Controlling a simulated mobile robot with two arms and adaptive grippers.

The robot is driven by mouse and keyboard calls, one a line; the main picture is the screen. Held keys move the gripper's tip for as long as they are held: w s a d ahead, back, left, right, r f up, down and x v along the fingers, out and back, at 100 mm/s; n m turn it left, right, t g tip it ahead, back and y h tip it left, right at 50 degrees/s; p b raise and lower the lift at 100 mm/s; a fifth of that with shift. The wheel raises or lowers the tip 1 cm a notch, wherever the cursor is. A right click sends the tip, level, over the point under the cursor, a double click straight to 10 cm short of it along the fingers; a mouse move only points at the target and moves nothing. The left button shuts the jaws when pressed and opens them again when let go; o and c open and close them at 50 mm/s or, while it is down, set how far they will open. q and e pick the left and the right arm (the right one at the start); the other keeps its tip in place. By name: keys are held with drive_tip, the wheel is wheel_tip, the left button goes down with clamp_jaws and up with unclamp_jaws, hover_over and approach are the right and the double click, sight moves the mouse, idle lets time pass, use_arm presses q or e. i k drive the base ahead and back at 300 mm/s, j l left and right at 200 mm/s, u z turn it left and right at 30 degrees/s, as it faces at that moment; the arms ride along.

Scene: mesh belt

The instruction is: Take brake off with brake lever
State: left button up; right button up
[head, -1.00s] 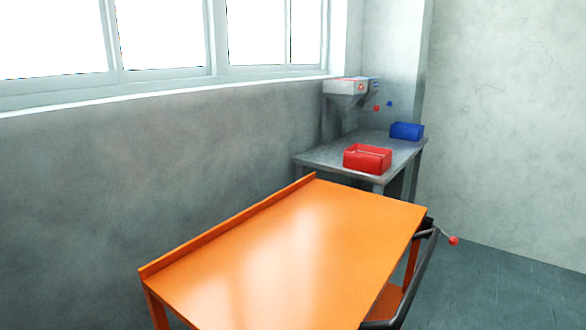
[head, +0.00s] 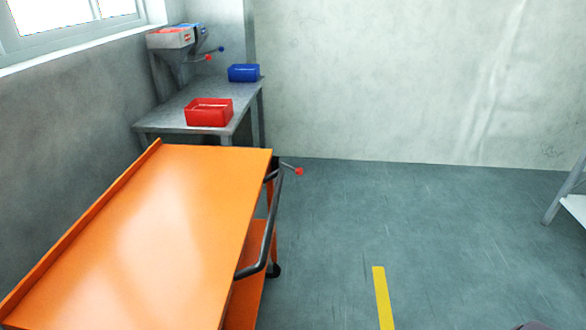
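An orange cart (head: 165,210) stands at the left, with a raised lip along its wall side and a lower orange shelf (head: 247,270). A dark push handle (head: 271,222) runs along its right end. A thin lever with a red knob (head: 298,171) sticks out to the right near the far end of that handle; I take it for the brake lever. One dark wheel (head: 274,270) shows below the handle. Neither gripper is in view.
A grey table (head: 172,112) behind the cart bears a red bin (head: 209,113) and a blue bin (head: 243,73). Dispensers with red and blue knobs (head: 170,38) stand at its back. Open floor (head: 400,225) with a yellow stripe (head: 382,297) lies right of the cart. A grey frame (head: 565,190) stands at the right edge.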

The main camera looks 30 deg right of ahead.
sight(299, 171)
drive_tip(key=z, duration=1.65)
drive_tip(key=i+l, duration=0.1)
drive_tip(key=i, duration=0.55)
drive_tip(key=i+l, duration=0.1)
drive_tip(key=i, duration=0.6)
